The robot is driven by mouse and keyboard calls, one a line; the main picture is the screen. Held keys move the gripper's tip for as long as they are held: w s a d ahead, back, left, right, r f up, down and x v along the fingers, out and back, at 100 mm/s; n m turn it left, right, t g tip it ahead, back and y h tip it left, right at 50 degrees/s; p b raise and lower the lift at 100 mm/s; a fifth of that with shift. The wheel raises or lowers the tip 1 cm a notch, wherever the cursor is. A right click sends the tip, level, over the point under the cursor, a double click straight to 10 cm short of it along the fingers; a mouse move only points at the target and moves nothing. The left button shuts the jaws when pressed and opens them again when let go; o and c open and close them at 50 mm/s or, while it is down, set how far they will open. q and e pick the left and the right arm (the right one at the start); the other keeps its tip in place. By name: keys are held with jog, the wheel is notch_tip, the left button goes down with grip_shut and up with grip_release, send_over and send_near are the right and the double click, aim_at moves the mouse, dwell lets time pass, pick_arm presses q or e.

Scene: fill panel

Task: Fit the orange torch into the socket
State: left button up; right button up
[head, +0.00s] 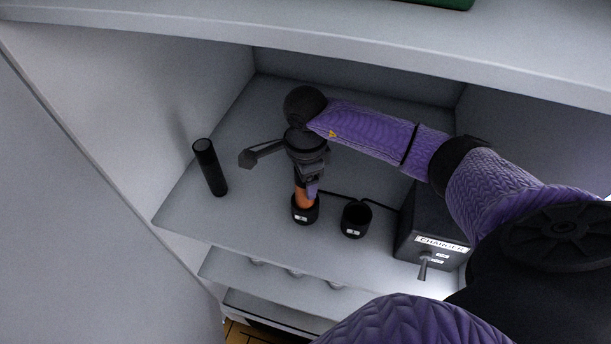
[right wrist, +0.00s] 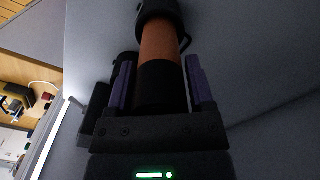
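The orange torch (head: 304,197) stands upright with its lower end at the left black socket (head: 304,215); how deep it sits I cannot tell. In the right wrist view its orange band (right wrist: 159,45) and black end lie between my fingers, and a black ring shows at its far end. My right gripper (head: 307,183) comes from above, around the torch's upper part. Its purple fingers (right wrist: 160,82) stand on both sides of the torch with narrow gaps, so it looks open. It hides the torch's top in the head view. My left gripper is not in view.
A second black socket (head: 356,219) stands empty to the right. A cable leads to the black charger box (head: 429,233) with a switch lever (head: 424,265). A black cylinder (head: 210,167) stands at the left of the shelf (head: 245,215). Side walls and an upper board enclose the space.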

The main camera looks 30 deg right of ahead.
jog(key=shift+o, duration=1.3)
notch_tip(320, 180, up, 8)
jog(key=shift+f, duration=0.1)
jog(key=shift+f, duration=0.1)
